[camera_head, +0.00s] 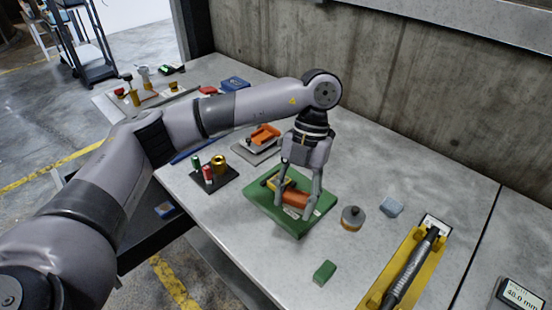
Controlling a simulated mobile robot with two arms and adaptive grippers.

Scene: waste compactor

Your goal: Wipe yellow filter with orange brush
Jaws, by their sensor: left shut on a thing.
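My left gripper (295,206) points down over a green tray (262,207) on the grey bench. Its fingers are shut on an orange, rounded piece, which looks like the orange brush (296,197). A yellow piece, which looks like the yellow filter (273,182), lies in the tray just left of the brush, partly hidden by a finger. I cannot tell whether the brush touches it. My right gripper is not in view.
A yellow holder (384,282) with a black-handled tool lies at the right. An orange part on a plate (262,137) sits behind. A concrete wall closes the back.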

